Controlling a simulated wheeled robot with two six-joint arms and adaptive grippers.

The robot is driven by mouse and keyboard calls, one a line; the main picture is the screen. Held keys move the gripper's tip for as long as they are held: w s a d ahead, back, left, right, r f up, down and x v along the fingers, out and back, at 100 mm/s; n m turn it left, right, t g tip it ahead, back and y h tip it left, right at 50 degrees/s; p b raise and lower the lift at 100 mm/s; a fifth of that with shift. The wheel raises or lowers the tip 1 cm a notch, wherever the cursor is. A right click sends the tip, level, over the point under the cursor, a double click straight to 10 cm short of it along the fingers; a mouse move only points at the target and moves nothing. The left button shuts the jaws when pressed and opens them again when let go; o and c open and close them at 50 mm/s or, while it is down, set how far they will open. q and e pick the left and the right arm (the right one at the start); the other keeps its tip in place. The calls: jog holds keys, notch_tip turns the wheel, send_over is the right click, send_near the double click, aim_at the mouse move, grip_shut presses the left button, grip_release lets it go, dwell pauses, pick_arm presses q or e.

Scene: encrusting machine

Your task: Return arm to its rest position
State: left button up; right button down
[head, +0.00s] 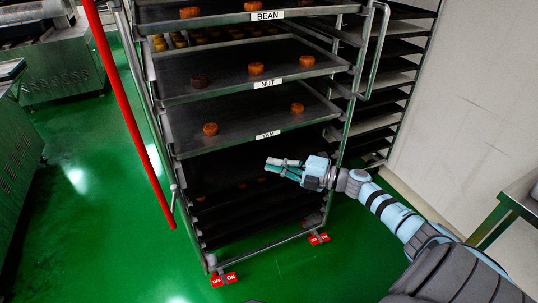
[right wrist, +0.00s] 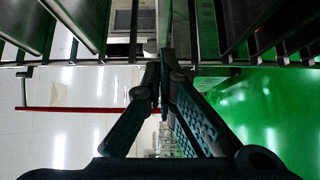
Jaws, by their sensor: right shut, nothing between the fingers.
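My right arm (head: 395,212) reaches in from the lower right in the head view. Its right gripper (head: 270,164) is in front of the tray rack (head: 160,128), at the height of the dark lower trays and below the tray labelled YAM. The gripper is shut and empty. In the right wrist view its two fingers (right wrist: 160,85) come together at the tips, with rack bars and tray edges beyond them. I cannot tell whether the fingertips touch the rack. My left gripper is not in view.
Trays labelled BEAN (head: 267,15), NUT (head: 267,84) and YAM (head: 267,135) hold brown cakes. A red bar (head: 130,110) slants along the rack's left side. Red ON/OFF tags (head: 224,280) mark the wheels. A metal table (head: 510,210) stands at right. Green floor is clear at left.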

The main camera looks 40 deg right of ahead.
jog(key=shift+s+d+r, duration=0.1)
jog(key=shift+s, duration=0.1)
jog(key=s+d+f+m+g+h+p, duration=0.1)
jog(key=s+d+f+m+h+p, duration=0.15)
jog(key=d+f+m+h, duration=1.1)
jog(key=s+a+f+m+g+p, duration=0.25)
jog(key=s+f+m+g, duration=0.35)
jog(key=s+f, duration=0.85)
jog(key=s+a+f+m+g+y+p, duration=0.1)
jog(key=s+a+f, duration=0.4)
jog(key=s+a, duration=0.6)
jog(key=s+a+f+m+g+y+p, duration=0.2)
jog(key=s+a+f+m+g+p, duration=0.1)
jog(key=s+a, duration=0.9)
jog(key=s+f+g+p, duration=0.1)
jog(key=s+f+g, duration=0.1)
jog(key=s+g, duration=0.1)
jog(key=shift+s+f, duration=0.25)
jog(key=shift+f, duration=0.15)
